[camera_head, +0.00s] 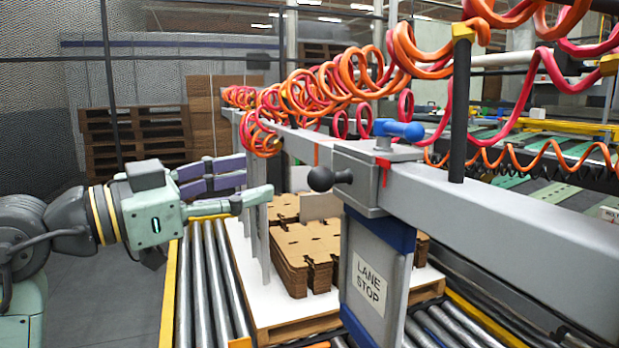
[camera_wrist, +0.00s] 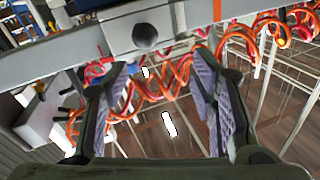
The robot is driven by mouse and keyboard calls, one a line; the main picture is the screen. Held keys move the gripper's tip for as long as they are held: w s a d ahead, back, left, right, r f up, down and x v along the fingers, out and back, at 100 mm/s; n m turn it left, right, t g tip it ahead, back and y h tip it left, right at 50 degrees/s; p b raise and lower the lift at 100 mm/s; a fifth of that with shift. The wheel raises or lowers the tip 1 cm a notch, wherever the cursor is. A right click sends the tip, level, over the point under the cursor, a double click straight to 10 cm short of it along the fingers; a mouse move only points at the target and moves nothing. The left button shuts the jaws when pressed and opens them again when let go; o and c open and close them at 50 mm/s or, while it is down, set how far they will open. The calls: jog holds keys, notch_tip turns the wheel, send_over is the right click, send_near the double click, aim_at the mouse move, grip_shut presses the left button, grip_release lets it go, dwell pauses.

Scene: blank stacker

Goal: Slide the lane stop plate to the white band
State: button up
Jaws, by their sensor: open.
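The lane stop plate (camera_head: 368,285) is a grey panel with a blue top edge and a LANE STOP label. It hangs from a grey carriage (camera_head: 362,178) on the long grey rail (camera_head: 500,215). A black ball knob (camera_head: 321,178) sticks out from the carriage, and a blue lever (camera_head: 399,129) sits on top. The knob (camera_wrist: 145,36) also shows in the wrist view, ahead and between the fingers. My gripper (camera_head: 257,182) is open and empty, left of the knob and apart from it. Red marks show on the rail; I cannot make out a white band.
Cardboard blanks (camera_head: 305,255) are stacked on a pallet (camera_head: 265,325) below the rail, by metal rollers (camera_head: 208,285). Orange and red coiled hoses (camera_head: 310,95) hang along the rail. Thin grey posts (camera_head: 258,235) stand close to my gripper. Free floor lies at the left.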

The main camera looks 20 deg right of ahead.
aim_at(308, 181)
jog(key=shift+m+g, duration=0.3)
jog(key=shift+g, duration=0.4)
jog(key=p+x, duration=0.1)
jog(key=x, duration=0.3)
jog(key=p+x, duration=0.1)
jog(key=x, duration=0.2)
jog(key=s+f+x, duration=0.1)
jog(key=x, duration=0.3)
jog(key=shift+d+p, duration=0.4)
jog(key=shift+d, duration=0.05)
jog(key=shift+c, duration=0.4)
grip_shut()
jog(key=shift+w, duration=0.1)
